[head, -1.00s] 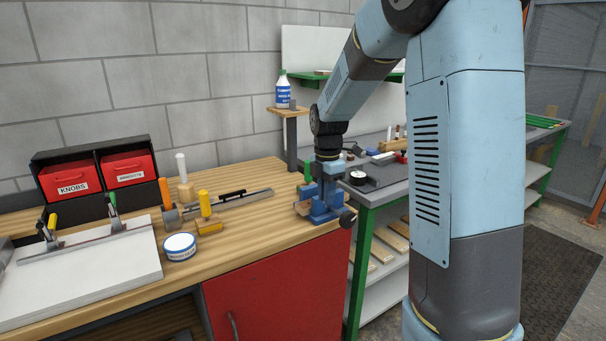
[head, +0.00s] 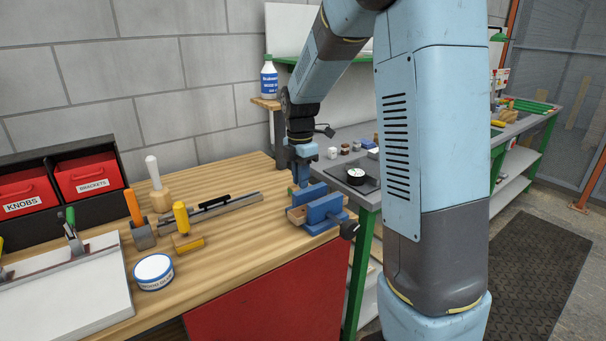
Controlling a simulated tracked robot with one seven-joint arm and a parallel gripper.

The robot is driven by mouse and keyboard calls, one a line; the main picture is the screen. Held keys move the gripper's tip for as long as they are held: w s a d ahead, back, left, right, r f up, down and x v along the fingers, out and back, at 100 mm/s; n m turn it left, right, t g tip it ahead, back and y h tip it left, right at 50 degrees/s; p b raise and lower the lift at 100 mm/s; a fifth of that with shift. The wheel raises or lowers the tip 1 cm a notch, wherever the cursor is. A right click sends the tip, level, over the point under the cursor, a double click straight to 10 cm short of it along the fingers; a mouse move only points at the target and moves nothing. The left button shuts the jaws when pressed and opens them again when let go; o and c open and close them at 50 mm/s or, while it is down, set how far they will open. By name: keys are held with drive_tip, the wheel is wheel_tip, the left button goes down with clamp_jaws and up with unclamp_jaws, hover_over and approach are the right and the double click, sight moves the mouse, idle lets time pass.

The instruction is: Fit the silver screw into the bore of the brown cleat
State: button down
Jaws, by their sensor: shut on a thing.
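My gripper (head: 303,178) points down just behind the blue vise at the right end of the wooden bench. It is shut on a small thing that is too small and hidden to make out. I cannot pick out the silver screw. A brown piece (head: 297,214) shows at the left side of the blue vise (head: 325,211); I cannot tell whether it is the brown cleat or a jaw pad, and no bore shows.
On the bench (head: 225,255) stand a yellow-handled tool (head: 182,222), an orange-handled tool (head: 134,206), a white-handled tool (head: 154,172), a metal bar (head: 240,205) and a round tin (head: 153,271). A grey bench (head: 345,137) adjoins on the right. The front middle of the wooden bench is clear.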

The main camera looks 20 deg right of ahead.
sight(303, 197)
drive_tip(key=shift+d, duration=0.35)
drive_tip(key=shift+f, duration=2.85)
drive_tip(key=shift+f, duration=1.1)
drive_tip(key=c, duration=1)
unclamp_jaws()
drive_tip(key=shift+r, duration=0.15)
drive_tip(key=shift+w+r, duration=0.15)
drive_tip(key=shift+r, duration=0.15)
wheel_tip(303, 197, up, 12)
drive_tip(key=shift+r, duration=0.4)
